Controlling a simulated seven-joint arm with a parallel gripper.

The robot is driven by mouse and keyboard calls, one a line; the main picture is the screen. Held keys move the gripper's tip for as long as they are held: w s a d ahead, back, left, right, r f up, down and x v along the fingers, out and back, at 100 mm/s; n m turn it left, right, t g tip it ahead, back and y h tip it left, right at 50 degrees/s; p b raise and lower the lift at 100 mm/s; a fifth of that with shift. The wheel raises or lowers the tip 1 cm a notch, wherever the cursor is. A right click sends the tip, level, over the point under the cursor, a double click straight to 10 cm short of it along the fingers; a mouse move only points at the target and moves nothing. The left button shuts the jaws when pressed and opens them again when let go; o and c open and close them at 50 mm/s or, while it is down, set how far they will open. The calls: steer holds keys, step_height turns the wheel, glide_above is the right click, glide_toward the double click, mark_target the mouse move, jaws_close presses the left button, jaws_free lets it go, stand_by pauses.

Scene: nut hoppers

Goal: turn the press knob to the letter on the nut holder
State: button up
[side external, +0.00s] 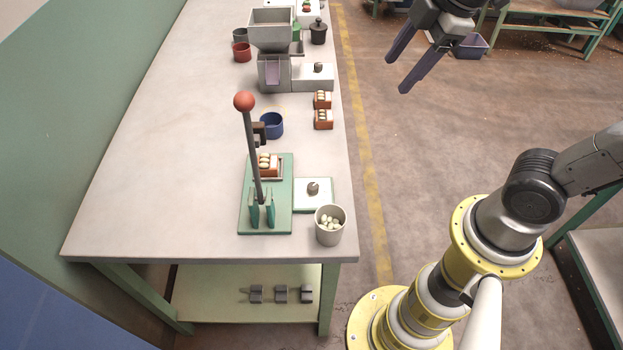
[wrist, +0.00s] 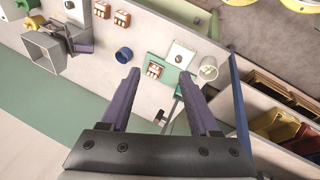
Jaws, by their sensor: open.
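The press (side external: 247,192) is a green base with a long dark lever ending in a red ball (side external: 244,101). Its knob (side external: 313,188) is small and grey-brown, on a white plate (side external: 327,202) at the right of the base; the knob also shows in the wrist view (wrist: 179,59). The nut holder (side external: 268,165) is an orange block with pale nuts, sitting on the press base; it also shows in the wrist view (wrist: 154,70). Its letter is too small to read. My gripper (side external: 396,74) is open and empty, high and well away from the press; its fingers also show in the wrist view (wrist: 168,88).
A grey cup of pale nuts (side external: 330,224) stands beside the knob plate. A blue cup (side external: 271,125), two orange holders (side external: 323,119) and a grey hopper (side external: 273,50) with its own knob (side external: 318,68) stand farther back. The table's left side (side external: 170,160) is clear.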

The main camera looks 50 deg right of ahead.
steer(key=w+a+f+n+g, duration=0.2)
steer(key=w+a+f+n, duration=0.3)
steer(key=w+a, duration=0.15)
steer(key=n+g, duration=0.3)
glide_toward(312, 186)
steer(key=shift+h, duration=0.3)
steer(key=f, duration=0.8)
steer(key=shift+s+a+f, duration=0.25)
steer(key=shift+s+f, duration=0.05)
jaws_close()
